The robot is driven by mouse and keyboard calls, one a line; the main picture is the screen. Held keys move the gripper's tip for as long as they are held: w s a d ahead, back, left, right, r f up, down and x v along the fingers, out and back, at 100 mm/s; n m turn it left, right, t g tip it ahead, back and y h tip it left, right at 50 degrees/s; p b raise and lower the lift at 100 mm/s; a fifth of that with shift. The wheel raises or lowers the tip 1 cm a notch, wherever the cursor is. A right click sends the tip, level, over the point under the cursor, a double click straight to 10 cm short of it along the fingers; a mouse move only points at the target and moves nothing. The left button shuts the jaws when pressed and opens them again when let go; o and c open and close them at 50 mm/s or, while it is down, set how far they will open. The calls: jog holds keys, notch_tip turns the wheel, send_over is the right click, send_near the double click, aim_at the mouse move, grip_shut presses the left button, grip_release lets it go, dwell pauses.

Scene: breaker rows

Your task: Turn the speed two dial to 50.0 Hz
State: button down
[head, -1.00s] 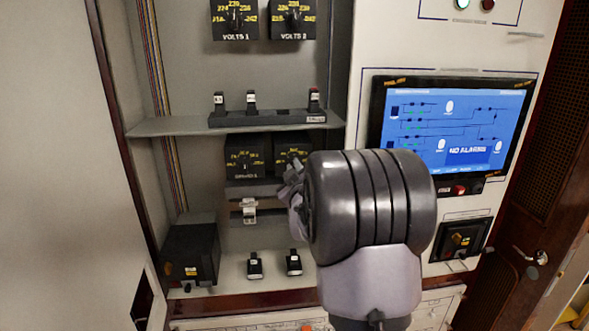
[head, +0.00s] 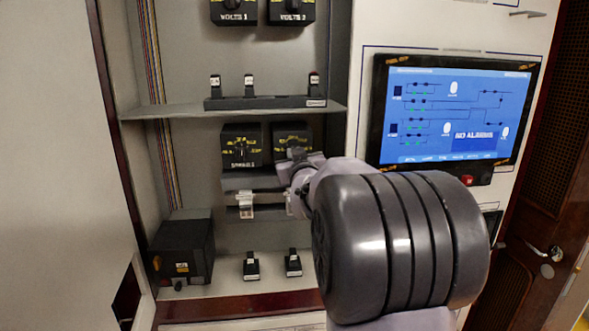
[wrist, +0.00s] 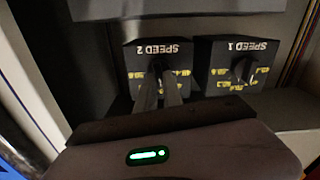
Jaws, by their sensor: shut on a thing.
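The speed two dial (wrist: 158,62) is a black box with yellow scale marks, labelled SPEED 2, upside down in the wrist view. In the head view the speed two dial (head: 292,135) sits right of the speed one dial (head: 242,147), under the shelf. My gripper (wrist: 160,84) reaches the front of the speed two dial, its two fingers close together around the knob. The fingers and knob overlap, so the pointer and its reading cannot be made out. In the head view my gripper (head: 298,158) is partly hidden by my wrist. The speed one dial also shows in the wrist view (wrist: 234,62).
A shelf (head: 180,110) lies just above the dials, with small switches on it. Two small black switches (head: 251,268) stand below on the cabinet floor. A black box (head: 183,250) is at lower left. A blue screen (head: 455,110) is at right.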

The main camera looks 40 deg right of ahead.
jog(key=shift+f+m+b, duration=0.1)
jog(key=shift+m+b, duration=0.85)
jog(key=shift+m, duration=0.05)
jog(key=c, duration=1.5)
grip_release()
jog(key=shift+s, duration=0.1)
jog(key=v, duration=1.7)
jog(key=shift+s, duration=0.2)
